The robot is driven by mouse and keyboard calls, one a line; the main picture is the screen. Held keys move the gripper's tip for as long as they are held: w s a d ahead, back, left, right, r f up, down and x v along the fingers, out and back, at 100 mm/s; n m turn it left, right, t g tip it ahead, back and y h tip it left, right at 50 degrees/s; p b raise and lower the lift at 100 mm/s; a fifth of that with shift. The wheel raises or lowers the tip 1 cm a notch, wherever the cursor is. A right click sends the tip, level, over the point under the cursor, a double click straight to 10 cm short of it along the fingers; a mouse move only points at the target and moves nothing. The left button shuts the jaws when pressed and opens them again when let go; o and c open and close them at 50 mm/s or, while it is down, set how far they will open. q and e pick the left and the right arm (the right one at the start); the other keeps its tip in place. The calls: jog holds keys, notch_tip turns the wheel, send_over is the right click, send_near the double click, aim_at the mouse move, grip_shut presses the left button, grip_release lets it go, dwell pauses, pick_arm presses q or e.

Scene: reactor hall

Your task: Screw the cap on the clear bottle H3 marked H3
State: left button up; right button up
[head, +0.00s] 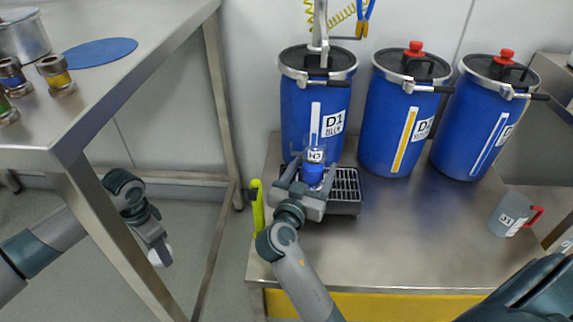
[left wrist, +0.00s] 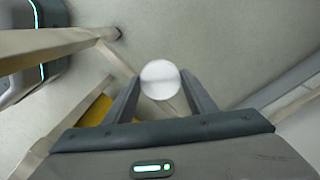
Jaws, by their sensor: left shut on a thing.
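The clear bottle H3 (head: 314,156) stands upright in front of the left blue drum, at the drip tray, with blue liquid in its lower part. My right gripper (head: 308,182) is at the bottle, with its fingers on either side; I cannot tell whether they press on it. The bottle's base is hidden by that gripper. My left gripper (head: 157,250) is low beside the left table's leg, shut on a round white cap (head: 160,257). The cap also shows between the left gripper's fingertips (left wrist: 160,90) in the left wrist view, as a white disc (left wrist: 160,79).
Three blue drums (head: 395,125) stand at the back of the steel bench (head: 400,245). A drip tray (head: 346,187) lies before the left drum. A grey jug (head: 511,214) with a red handle stands at right. A table (head: 120,75) with spools is at left.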

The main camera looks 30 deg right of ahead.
aim_at(311, 160)
pick_arm(q)
jog(key=shift+w+d, duration=0.15)
pick_arm(e)
jog(key=shift+w+d, duration=0.1)
dwell(0.3)
jog(key=shift+r, duration=0.1)
jog(key=c, duration=1.4)
